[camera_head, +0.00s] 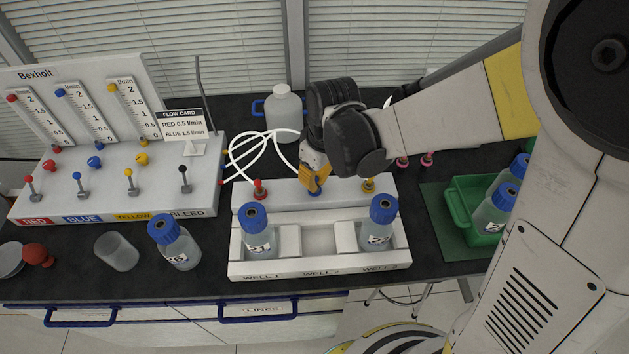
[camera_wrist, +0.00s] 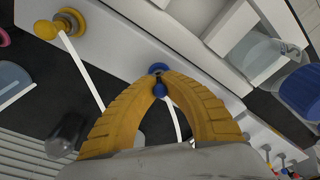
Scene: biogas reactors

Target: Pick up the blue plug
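The blue plug (camera_wrist: 159,90) is at the middle position of the white well block, above WELL 2. Its blue port ring (camera_wrist: 158,68) shows just beyond the fingertips, and a white hose runs from the plug between my fingers. In the head view only a bit of blue (camera_head: 315,193) shows under my gripper. My gripper (camera_head: 314,186) points down with its yellow fingers at the plug. In the wrist view the fingertips (camera_wrist: 160,78) are close together on both sides of the plug, closed on it. The plug appears to be still at its port.
A red plug (camera_head: 260,188) and a yellow plug (camera_head: 368,185) stand on either side on the block. Blue-capped bottles (camera_head: 258,241) (camera_head: 380,235) sit in the outer wells; the middle well is empty. A flow panel (camera_head: 110,180) is left, a green crate (camera_head: 460,210) right.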

